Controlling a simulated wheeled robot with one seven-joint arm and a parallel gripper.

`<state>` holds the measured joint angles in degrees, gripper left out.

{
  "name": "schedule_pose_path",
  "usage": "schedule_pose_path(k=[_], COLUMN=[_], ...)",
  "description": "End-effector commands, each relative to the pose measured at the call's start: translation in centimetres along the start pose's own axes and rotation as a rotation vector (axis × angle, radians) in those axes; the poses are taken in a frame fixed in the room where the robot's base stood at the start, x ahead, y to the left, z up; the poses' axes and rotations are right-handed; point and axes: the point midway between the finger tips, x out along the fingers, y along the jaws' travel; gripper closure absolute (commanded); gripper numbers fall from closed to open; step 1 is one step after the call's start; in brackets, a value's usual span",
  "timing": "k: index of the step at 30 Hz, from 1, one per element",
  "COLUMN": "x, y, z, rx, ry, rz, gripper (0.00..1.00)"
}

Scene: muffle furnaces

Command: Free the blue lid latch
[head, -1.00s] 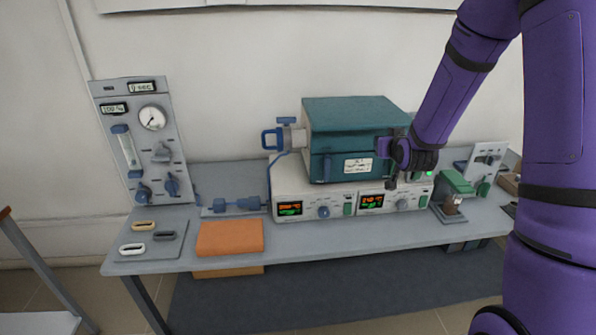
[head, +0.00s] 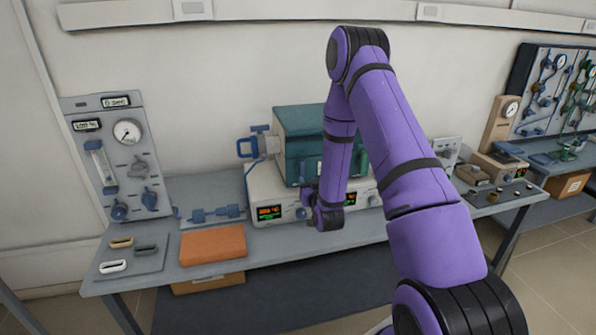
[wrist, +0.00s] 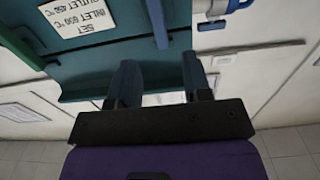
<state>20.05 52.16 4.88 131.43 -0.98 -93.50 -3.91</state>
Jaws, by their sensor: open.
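The teal furnace (head: 300,120) sits on a white control base (head: 262,190) on the bench. A slim blue upright piece, seemingly the lid latch (wrist: 157,22), runs down the teal front beside the white label in the wrist view. In the head view it shows faintly at the front's left side, just above my gripper (head: 309,198). In the wrist view my gripper (wrist: 156,75) is open and empty, its two dark blue fingers apart. The latch lies beyond the gap between them, not visibly touched.
A blue-handled fitting (head: 252,143) sticks out from the furnace's left side. An orange block (head: 212,244) and a grey gauge panel (head: 118,155) stand at left. More equipment (head: 500,165) stands at the right. The bench front edge is fairly clear below my gripper.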

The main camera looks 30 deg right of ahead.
Motion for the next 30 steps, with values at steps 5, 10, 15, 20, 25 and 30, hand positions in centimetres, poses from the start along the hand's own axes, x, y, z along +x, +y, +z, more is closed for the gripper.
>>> schedule_pose_path(k=[5, 10, 15, 20, 25, 30], x=[3.2, 6.1, 8.0, 8.8, 8.9, 8.9], y=[0.0, 0.0, 0.0, 0.0, 0.0, 0.0], z=[-0.1, -0.1, 0.0, 0.0, 0.0, 0.0], rx=[0.0, 0.0, 0.001, 0.001, 0.0, 0.0], ry=[0.002, 0.001, 0.0, -0.002, -0.002, -0.002], rz=[0.0, 0.0, -0.001, -0.001, -0.001, -0.001], gripper=[0.55, 0.55, 0.55, 0.55, 0.55, 0.69])
